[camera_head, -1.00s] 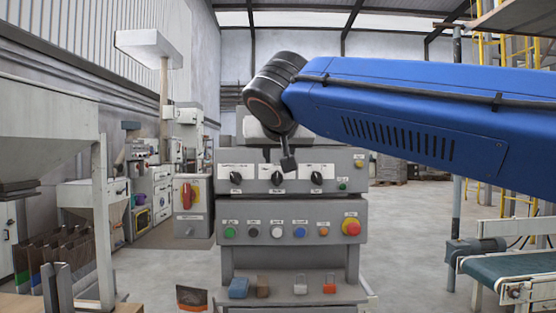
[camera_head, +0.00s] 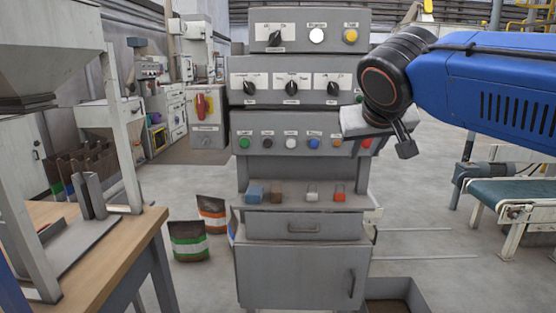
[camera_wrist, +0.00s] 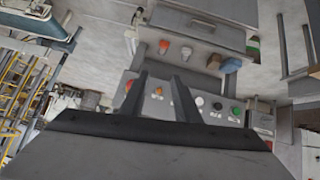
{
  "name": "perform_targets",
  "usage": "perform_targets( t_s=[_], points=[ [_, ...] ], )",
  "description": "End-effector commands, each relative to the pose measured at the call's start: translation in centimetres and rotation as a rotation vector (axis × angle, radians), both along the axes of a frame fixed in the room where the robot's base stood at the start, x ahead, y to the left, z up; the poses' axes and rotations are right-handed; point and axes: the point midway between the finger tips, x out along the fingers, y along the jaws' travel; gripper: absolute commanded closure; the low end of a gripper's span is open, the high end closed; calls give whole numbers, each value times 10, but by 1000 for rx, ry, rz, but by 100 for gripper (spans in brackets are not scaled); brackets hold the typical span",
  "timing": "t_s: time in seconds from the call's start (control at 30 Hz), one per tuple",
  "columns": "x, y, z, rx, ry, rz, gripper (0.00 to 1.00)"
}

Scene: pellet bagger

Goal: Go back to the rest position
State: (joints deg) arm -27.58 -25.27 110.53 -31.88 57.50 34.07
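My gripper (camera_wrist: 159,80) shows in the wrist view as two dark fingers standing apart, with nothing between them. In the head view my gripper (camera_head: 404,142) hangs under the black wrist at the right edge of the grey control cabinet (camera_head: 300,270), in front of its button row. The red end button there is partly hidden by my arm. The wrist view shows the cabinet's front upside down, with the button panel (camera_wrist: 205,92) beyond the fingers. I cannot see whether the fingers touch the panel.
Padlocks in several colours (camera_head: 312,193) rest on the cabinet's ledge. A wooden-topped bench (camera_head: 120,245) with a hopper stands at left. Filled bags (camera_head: 188,240) stand on the floor beside the cabinet. A conveyor (camera_head: 510,195) is at right. Floor between cabinet and conveyor is mostly open.

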Motion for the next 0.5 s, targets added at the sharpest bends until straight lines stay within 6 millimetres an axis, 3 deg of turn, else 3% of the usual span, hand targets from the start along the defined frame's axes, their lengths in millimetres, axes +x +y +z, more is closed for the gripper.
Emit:
perform_targets(
  t_s=[0.03, 0.2, 0.5],
  points=[
    [-15, -19, -23, -1, 38, -10, 71],
    [-65, -60, -99, 7, 167, -12, 71],
    [-161, -97, -226, 81, 344, -6, 71]
  ],
)
